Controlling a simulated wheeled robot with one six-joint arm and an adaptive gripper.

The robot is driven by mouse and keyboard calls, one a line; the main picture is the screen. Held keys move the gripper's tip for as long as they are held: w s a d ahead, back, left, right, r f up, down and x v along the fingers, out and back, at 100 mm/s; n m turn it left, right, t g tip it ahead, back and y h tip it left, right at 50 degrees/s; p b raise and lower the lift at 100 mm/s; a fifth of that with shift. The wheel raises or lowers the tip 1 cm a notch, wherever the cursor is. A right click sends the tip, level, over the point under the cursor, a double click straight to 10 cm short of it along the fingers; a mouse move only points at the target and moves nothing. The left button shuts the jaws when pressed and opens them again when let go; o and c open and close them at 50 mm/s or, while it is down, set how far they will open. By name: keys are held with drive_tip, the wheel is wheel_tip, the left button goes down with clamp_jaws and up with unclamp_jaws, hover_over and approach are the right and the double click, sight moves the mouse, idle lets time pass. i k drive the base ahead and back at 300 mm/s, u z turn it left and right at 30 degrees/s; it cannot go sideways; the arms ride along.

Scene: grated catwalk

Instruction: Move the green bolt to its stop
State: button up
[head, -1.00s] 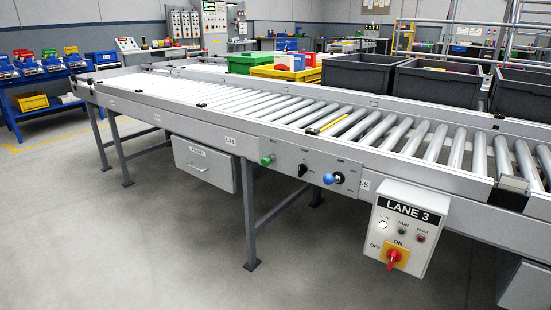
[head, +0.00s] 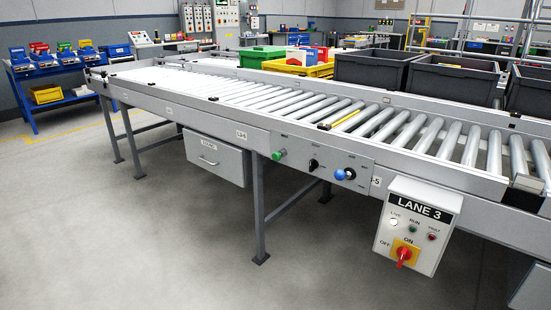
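The green bolt (head: 278,155) shows as a small green knob at the left end of a grey control panel (head: 322,163) on the conveyor's side rail. Its slot and stop are too small to make out. A black knob (head: 314,164) sits to its right, and a blue ball knob (head: 340,174) further right. My gripper is not in the head view.
A Lane 3 box (head: 416,226) with a red rotary switch (head: 403,255) hangs at the right. A grey drawer (head: 216,157) hangs under the conveyor (head: 240,93), left of a support leg (head: 259,210). The floor (head: 150,240) in front is clear.

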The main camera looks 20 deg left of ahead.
sight(277, 156)
drive_tip(key=z, duration=0.05)
drive_tip(key=k, duration=0.5)
drive_tip(key=u, duration=1.8)
drive_tip(key=i, duration=1.05)
drive_tip(key=z, duration=2.05)
